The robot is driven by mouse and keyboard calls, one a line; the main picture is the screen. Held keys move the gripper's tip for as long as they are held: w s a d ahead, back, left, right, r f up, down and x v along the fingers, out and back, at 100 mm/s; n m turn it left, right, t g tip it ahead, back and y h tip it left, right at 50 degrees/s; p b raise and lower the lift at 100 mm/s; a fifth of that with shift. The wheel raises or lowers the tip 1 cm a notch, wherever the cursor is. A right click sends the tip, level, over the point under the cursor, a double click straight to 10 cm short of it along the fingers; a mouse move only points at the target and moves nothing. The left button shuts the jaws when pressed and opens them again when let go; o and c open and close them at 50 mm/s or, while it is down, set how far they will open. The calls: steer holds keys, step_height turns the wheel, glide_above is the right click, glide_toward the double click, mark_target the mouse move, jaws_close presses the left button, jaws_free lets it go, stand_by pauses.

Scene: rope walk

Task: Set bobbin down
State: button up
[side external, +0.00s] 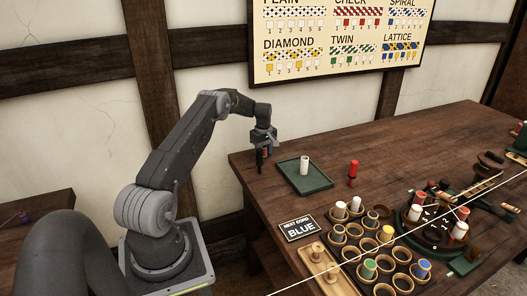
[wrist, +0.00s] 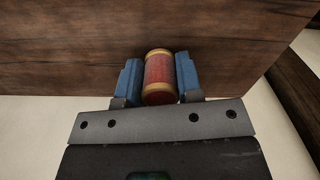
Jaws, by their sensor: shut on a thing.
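The bobbin (wrist: 159,78) is red with tan end rims. In the wrist view it sits between the two blue fingers of my gripper (wrist: 159,80), which is shut on it. In the side view my gripper (side external: 264,156) points down over the left end of the wooden table (side external: 262,183), left of the green tray. The bobbin is mostly hidden by the gripper there. I cannot tell whether the bobbin touches the table.
A green tray (side external: 304,179) holds a white bobbin (side external: 304,164). A red bobbin (side external: 353,173) stands right of it. A "NEXT CORD BLUE" sign (side external: 299,228), a rack of cups with several bobbins (side external: 370,262) and a dark round stand (side external: 432,238) lie to the right. A pale cord crosses in front.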

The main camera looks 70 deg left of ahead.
steer(key=shift+f, duration=0.1)
steer(key=o, duration=0.9)
